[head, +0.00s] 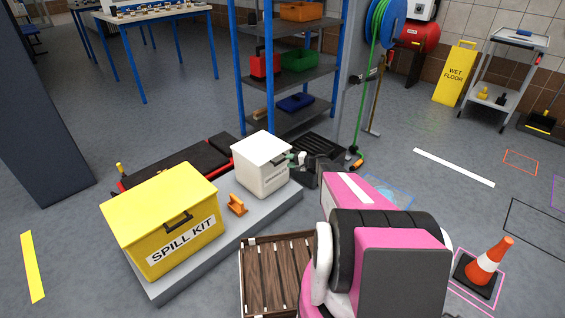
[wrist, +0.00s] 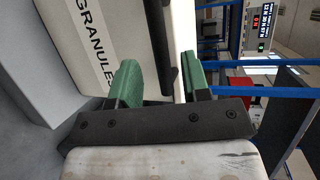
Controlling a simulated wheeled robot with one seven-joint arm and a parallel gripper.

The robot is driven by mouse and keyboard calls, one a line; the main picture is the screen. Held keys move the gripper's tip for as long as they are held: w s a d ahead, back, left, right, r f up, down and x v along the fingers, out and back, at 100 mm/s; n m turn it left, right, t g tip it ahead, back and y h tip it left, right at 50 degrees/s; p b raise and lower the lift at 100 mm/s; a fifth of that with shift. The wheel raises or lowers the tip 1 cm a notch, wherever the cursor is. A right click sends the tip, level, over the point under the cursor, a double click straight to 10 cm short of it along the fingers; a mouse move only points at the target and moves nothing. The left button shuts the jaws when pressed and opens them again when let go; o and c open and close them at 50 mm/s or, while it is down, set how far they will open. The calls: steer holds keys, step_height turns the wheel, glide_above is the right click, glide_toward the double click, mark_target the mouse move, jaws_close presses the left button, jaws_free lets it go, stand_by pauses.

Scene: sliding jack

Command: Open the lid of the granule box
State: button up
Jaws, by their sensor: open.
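The white granule box (head: 262,175) stands on a low grey platform, with its lid (head: 262,148) down. In the wrist view its front face with the "GRANULES" lettering (wrist: 92,45) fills the upper left, turned sideways. My gripper (head: 298,158) is at the box's right side near the lid's height. It is open; in the wrist view its green fingers (wrist: 163,88) stand apart, one in front of the lettered face and one beyond the lid side. A dark bar (wrist: 158,42) on the box lies between them. I cannot tell whether either finger touches the box.
A yellow spill kit box (head: 165,225) and a small orange piece (head: 237,205) share the platform (head: 205,262). A wooden crate (head: 275,275) is in front. Blue-framed shelves (head: 290,75) stand behind.

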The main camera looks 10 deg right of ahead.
mark_target(284, 160)
steer(key=shift+x, duration=2.35)
jaws_close()
